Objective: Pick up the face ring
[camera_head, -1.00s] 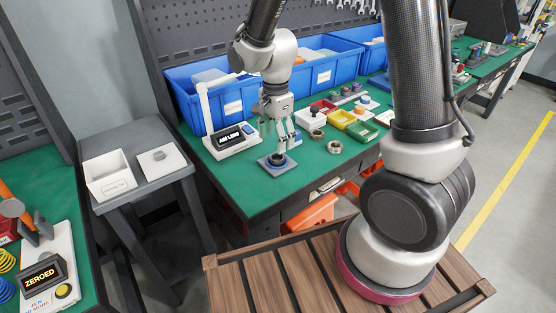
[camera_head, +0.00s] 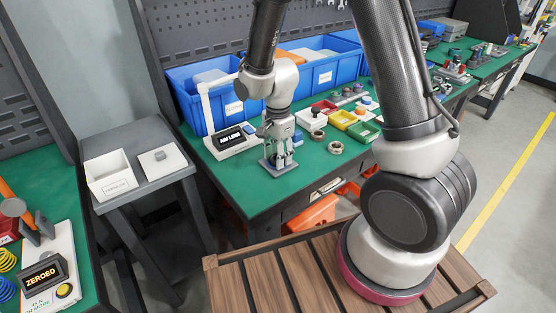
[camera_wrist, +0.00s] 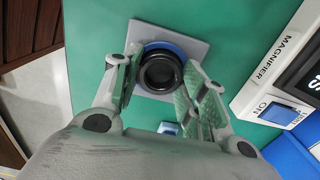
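A black ring (camera_wrist: 160,91), which I take to be the face ring, sits with a blue ring (camera_wrist: 172,49) around it on a grey square plate (camera_wrist: 198,28) in the wrist view. My gripper (camera_wrist: 159,62) is open, with one finger on each side of the black ring. Small gaps seem to show between fingers and ring, though I cannot tell if they touch. In the head view my gripper (camera_head: 278,157) is low over the plate (camera_head: 275,170), and its fingers hide the ring.
A magnifier stand (camera_head: 232,140) with a lit display is close on the left. Two loose rings (camera_head: 317,135) (camera_head: 335,147) and red, yellow and green trays (camera_head: 343,118) lie to the right. Blue bins (camera_head: 215,100) line the back. The bench's front edge is near.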

